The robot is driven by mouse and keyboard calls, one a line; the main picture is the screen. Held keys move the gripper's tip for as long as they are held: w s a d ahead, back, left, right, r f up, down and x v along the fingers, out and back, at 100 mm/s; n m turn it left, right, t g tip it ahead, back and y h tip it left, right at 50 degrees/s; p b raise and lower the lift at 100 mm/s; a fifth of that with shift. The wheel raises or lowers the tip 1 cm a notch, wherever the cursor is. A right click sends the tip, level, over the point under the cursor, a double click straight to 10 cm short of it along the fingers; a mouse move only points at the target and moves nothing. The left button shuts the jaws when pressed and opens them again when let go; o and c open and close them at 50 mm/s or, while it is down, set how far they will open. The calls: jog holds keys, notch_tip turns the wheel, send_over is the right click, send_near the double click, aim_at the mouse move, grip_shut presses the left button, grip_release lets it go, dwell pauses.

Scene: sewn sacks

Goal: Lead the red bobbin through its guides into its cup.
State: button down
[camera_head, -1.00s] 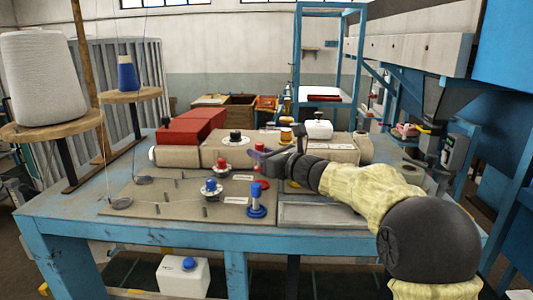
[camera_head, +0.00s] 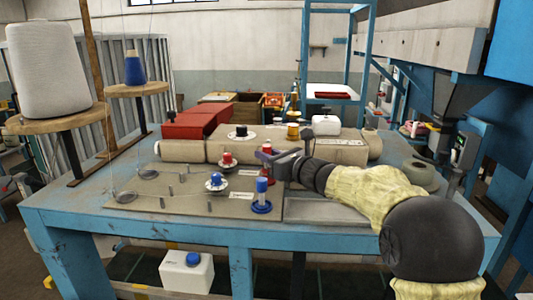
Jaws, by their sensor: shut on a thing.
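My gripper (camera_head: 272,157) is at the far right of the grey board (camera_head: 190,207), closed on the red bobbin (camera_head: 267,148). The bobbin's red top shows just above the fingers; its lower part is hidden by them. The red cup (camera_head: 270,178) is below the fingers, partly covered; whether the bobbin touches it I cannot tell. A red-knobbed white disc (camera_head: 227,159) and a blue-knobbed white disc (camera_head: 215,181) sit left of my gripper. Several small grey pegs (camera_head: 170,191) stand on the board. No red thread can be made out.
Behind are a beige machine body (camera_head: 330,149), a black-knobbed disc (camera_head: 240,134) and red boxes (camera_head: 190,125). Thread cones (camera_head: 48,70) stand at left. A shallow grey tray (camera_head: 325,214) lies at right.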

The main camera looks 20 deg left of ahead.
jog(key=shift+w+f+b, duration=0.1)
jog(key=shift+f+b, duration=0.4)
jog(key=shift+f, duration=0.6)
jog(key=shift+f+b, duration=0.25)
jog(key=shift+b, duration=0.25)
jog(key=shift+f, duration=0.15)
jog(key=c, duration=1.1)
grip_release()
jog(key=shift+c, duration=0.2)
